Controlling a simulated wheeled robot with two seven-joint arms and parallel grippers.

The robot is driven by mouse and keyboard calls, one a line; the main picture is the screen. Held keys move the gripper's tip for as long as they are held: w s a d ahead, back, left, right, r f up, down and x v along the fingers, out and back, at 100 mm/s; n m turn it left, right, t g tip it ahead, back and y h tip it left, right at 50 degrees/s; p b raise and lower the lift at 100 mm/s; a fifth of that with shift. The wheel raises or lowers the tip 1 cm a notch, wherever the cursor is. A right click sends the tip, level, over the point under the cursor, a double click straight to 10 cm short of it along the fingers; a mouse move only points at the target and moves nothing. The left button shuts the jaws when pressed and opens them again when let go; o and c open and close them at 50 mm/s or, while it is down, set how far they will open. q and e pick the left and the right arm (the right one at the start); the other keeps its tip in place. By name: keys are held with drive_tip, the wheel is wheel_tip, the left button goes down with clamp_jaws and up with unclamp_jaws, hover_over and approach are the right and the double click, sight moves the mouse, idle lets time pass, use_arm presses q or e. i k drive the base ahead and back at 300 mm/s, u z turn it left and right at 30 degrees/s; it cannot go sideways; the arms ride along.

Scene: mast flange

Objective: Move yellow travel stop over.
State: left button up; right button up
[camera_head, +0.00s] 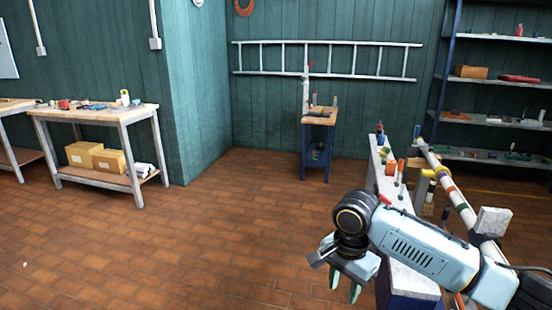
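A small yellow piece (430,172), which may be the yellow travel stop, shows at the pale mast pole (451,190) on the right; I cannot tell whether it goes around the pole or sits beside it. The pole slants and carries coloured bands. My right gripper (344,291) points down over the floor, left of the narrow bench, with its two green fingers apart and nothing visible between them. It is well apart from the yellow piece. My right arm hides the near part of the bench and some of the pole. My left gripper is out of view.
The narrow grey-topped bench (377,163) carries an orange-red cylinder (391,168) and other small parts. A workbench (93,112) with boxes below stands at left, a small tool stand (318,119) at the back, shelves (492,121) at right. The brick floor at middle left is clear.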

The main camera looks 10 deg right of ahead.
sight(426, 174)
drive_tip(key=z, duration=0.3)
drive_tip(key=i, duration=1.9)
drive_tip(key=z, duration=0.9)
drive_tip(key=i, duration=1.95)
drive_tip(key=z, duration=0.65)
drive_tip(key=i, duration=0.35)
